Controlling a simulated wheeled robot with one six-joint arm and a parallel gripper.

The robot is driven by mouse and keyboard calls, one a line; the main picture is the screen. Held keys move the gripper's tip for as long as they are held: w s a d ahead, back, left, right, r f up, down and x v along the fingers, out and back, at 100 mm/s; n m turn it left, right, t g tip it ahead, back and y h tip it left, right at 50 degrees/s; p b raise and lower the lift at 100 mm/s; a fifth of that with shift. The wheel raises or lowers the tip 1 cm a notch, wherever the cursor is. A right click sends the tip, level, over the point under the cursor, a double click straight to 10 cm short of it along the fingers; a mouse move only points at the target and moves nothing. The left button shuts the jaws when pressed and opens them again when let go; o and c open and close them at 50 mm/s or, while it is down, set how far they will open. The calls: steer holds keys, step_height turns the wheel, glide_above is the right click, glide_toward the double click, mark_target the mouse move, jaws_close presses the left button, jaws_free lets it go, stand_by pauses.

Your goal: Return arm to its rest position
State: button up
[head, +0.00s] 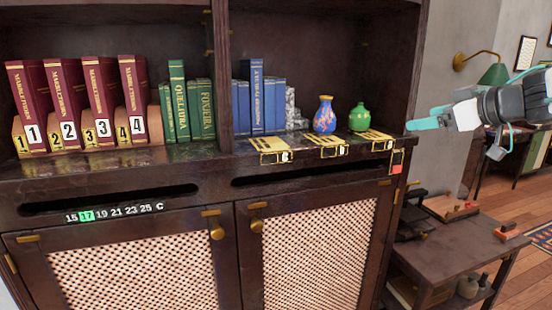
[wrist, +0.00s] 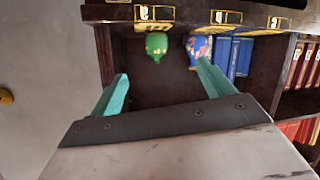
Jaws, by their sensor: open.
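My gripper (head: 412,120) is at the right in the head view, with teal fingers pointing left toward the shelf's right end. It also shows in the wrist view (wrist: 163,76), where the two teal fingers are spread wide with nothing held between them. A green vase (head: 359,117) and a blue vase with orange patterning (head: 325,115) stand on the shelf. In the wrist view, which looks upside down, the green vase (wrist: 157,46) shows beyond the gap between the fingers. The blue vase (wrist: 199,48) shows behind the tip of the right finger.
The dark cabinet (head: 225,175) holds red books (head: 64,85), green books (head: 180,95) and blue books (head: 257,90). Yellow-framed tags (head: 330,141) line the shelf's front edge. A low side table (head: 450,235) stands at the right. A green wall lamp (head: 494,74) is behind my arm.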

steer(key=d+m+t+h, duration=0.3)
steer(key=d+m+h, duration=0.1)
steer(key=d+h, duration=0.45)
steer(key=s+d+f+m+g+h, duration=0.4)
steer(key=s+f+m+g+h, duration=0.15)
steer(key=s, duration=0.25)
steer(key=s+a+f+g+y, duration=0.3)
steer(key=s+a+f, duration=0.4)
steer(key=s, duration=0.5)
steer(key=s+a+f+g+y, duration=0.4)
steer(key=s+a+f+g, duration=0.2)
steer(key=s+a, duration=0.6)
steer(key=shift+f+n, duration=0.45)
steer(key=shift+f, duration=0.05)
